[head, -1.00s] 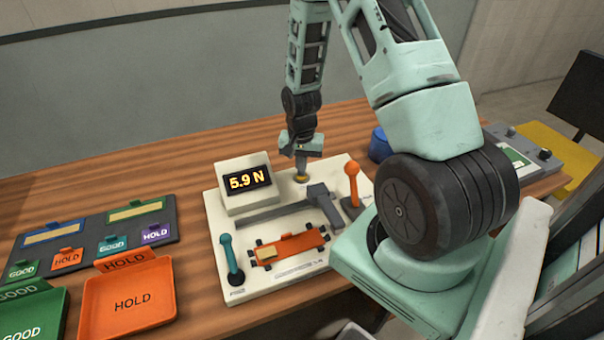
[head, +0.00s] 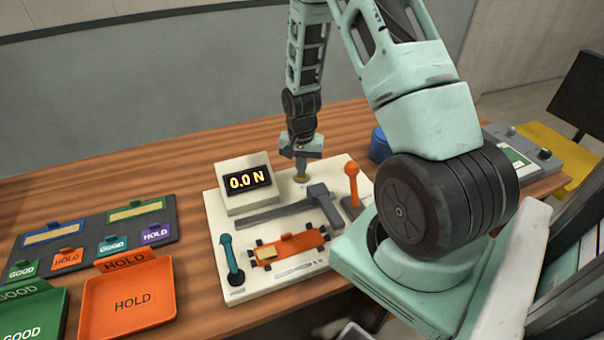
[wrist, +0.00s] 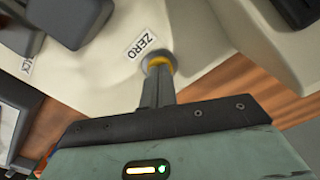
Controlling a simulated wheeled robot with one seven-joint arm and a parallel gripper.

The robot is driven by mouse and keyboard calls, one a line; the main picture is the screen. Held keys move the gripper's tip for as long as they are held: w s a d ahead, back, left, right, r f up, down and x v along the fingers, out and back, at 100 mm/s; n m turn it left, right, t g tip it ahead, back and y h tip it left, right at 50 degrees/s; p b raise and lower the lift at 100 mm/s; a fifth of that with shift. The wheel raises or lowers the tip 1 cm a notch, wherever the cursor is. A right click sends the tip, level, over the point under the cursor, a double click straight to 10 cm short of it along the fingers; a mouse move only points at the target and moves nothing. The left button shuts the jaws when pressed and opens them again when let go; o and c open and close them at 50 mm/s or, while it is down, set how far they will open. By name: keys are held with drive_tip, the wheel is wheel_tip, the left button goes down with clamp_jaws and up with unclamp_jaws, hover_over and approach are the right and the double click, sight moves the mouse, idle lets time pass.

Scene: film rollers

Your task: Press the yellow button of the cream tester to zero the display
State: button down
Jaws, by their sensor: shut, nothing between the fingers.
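The cream tester (head: 222,262) stands on the wooden table, and its display (head: 247,181) reads 0.0 N. The yellow button (wrist: 161,62) sits beside a ZERO label (wrist: 141,45) in the wrist view. My gripper (wrist: 157,72) is shut and empty, with its fingertips over the button and covering part of it. They look to be touching it. In the head view my gripper (head: 301,177) points down at the tester's back edge, right of the display. An orange film roller piece (head: 290,249) lies on the tester between a teal lever (head: 231,257) and an orange-knobbed lever (head: 352,180).
An orange HOLD tray (head: 130,303) and a green GOOD tray (head: 30,315) stand at the left. Behind them is a dark rack (head: 165,217) with tags. A blue object (head: 379,146) and a grey device (head: 540,150) are at the right. The table behind the tester is clear.

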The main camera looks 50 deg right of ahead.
wheel_tip(320, 180, up, 10)
drive_tip(key=p, duration=0.8)
idle(0.4)
idle(0.4)
drive_tip(key=s+a+r+n, duration=0.1)
drive_tip(key=a+r+n, duration=0.25)
drive_tip(key=a, duration=0.45)
drive_tip(key=s+a+r+n+y, duration=0.1)
drive_tip(key=a+r+n, duration=0.2)
drive_tip(key=a+r, duration=0.3)
drive_tip(key=s+a+r+n, duration=0.1)
drive_tip(key=a+r+n, duration=0.2)
drive_tip(key=a, duration=0.6)
drive_tip(key=s+a+r+n, duration=0.4)
drive_tip(key=s+a, duration=0.1)
drive_tip(key=s, duration=0.3)
drive_tip(key=s+a+r+n, duration=0.4)
drive_tip(key=s+a+n, duration=0.1)
drive_tip(key=s, duration=0.3)
drive_tip(key=shift+s+a, duration=0.3)
drive_tip(key=shift+a, duration=0.5)
